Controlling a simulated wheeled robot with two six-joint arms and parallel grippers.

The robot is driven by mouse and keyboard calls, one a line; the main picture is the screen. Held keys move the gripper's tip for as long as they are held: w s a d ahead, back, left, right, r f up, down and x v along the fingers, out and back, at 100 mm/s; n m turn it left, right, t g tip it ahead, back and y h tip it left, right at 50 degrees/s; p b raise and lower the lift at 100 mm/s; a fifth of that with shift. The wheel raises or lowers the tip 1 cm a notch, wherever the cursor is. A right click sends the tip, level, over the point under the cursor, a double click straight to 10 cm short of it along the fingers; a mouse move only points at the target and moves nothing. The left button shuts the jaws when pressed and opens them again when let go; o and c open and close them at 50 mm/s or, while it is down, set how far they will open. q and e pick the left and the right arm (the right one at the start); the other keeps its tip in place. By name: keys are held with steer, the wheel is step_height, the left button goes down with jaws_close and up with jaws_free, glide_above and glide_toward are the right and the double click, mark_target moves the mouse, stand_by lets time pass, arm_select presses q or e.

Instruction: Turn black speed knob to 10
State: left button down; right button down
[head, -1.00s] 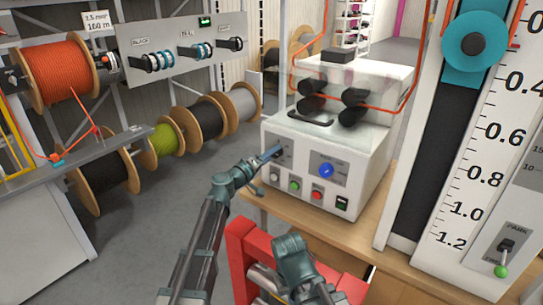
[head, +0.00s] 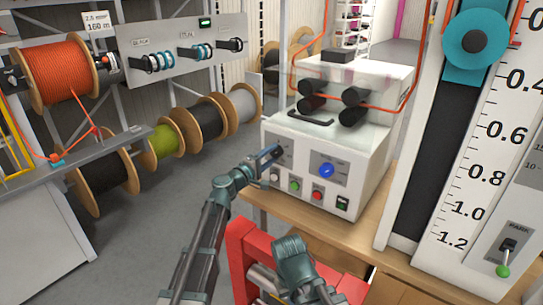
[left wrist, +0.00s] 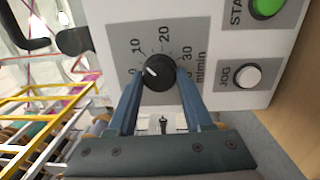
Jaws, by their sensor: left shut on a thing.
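The black speed knob (left wrist: 160,74) sits on a grey dial plate marked 0, 10, 20, 30 and m/min in the left wrist view. Its white pointer is directed up and left, between the 0 and 10 marks. My left gripper (left wrist: 160,98) is shut on the knob, with one blue finger on each side. In the head view my left gripper (head: 270,153) reaches the left part of the white machine's front (head: 312,185) and hides the knob. Part of my right arm shows low in the head view, but its fingers do not.
A white JOG button (left wrist: 247,75) and a green start button (left wrist: 266,6) lie beside the dial. A blue knob (head: 326,170) and a red button (head: 317,196) are on the same front. A red frame (head: 245,262) stands below. Cable reels (head: 205,120) stand behind left.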

stand_by(0.4)
arm_select(q)
steer(key=shift+c, duration=1.5)
jaws_free()
steer(key=v, duration=1.3)
steer(key=shift+s+a+b, duration=0.2)
steer(key=shift+s+b, duration=0.1)
steer(key=shift+s, duration=0.05)
steer(key=shift+f, duration=0.15)
